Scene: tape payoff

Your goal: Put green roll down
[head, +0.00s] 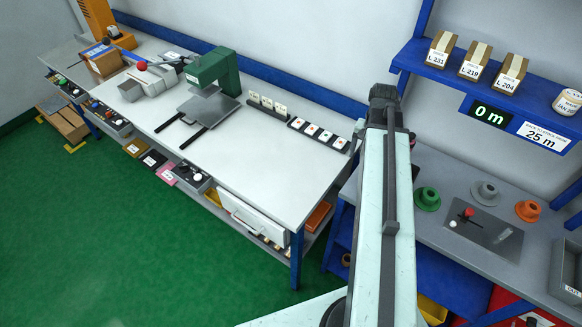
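A green roll (428,199), a flanged spool shape, shows on the grey bench (455,170) just right of my arm. It looks upright and appears to rest on the bench top. My arm rises through the middle of the view to a dark joint at its top. My gripper's fingers cannot be made out; the arm hides what lies behind it. A grey roll (485,193) and an orange roll (528,210) stand farther right on the same bench.
A grey plate with a red-knobbed lever (468,213) lies in front of the rolls. A blue shelf (450,75) with boxes and a "0 m" display (490,113) overhangs the bench. A long white worktable (270,175) with a green press (213,70) stands left.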

